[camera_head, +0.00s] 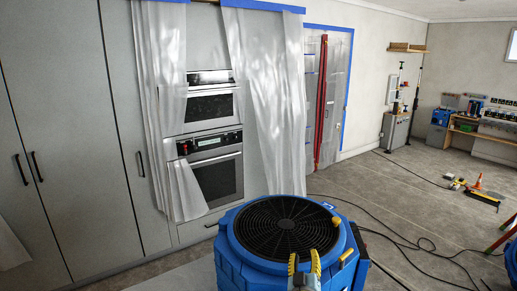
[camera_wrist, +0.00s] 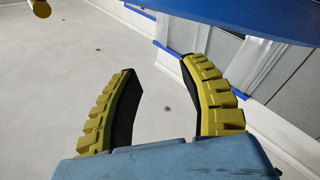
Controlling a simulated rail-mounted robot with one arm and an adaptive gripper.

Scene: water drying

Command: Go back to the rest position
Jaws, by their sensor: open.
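My gripper (camera_head: 304,258) is in the lower middle of the head view, its two yellow fingers pointing up in front of the blue fan unit (camera_head: 232,250). In the wrist view my gripper (camera_wrist: 163,66) shows two curved, ridged yellow fingers with dark inner pads. They stand apart with nothing between them. The fan unit has a round black grille on top and yellow parts at its right. Whether the fingers touch it cannot be told. A blue edge (camera_wrist: 235,15) crosses the top of the wrist view, with a yellow piece (camera_wrist: 40,8) at the upper left.
Grey cabinets (camera_head: 70,130) and built-in ovens (camera_head: 215,165) line the left, partly behind plastic sheeting (camera_head: 265,90). A taped doorway has a red zip strip (camera_head: 321,100). Black cables (camera_head: 425,245) lie on the floor at right. An orange cone (camera_head: 478,182) and workbench stand farther back.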

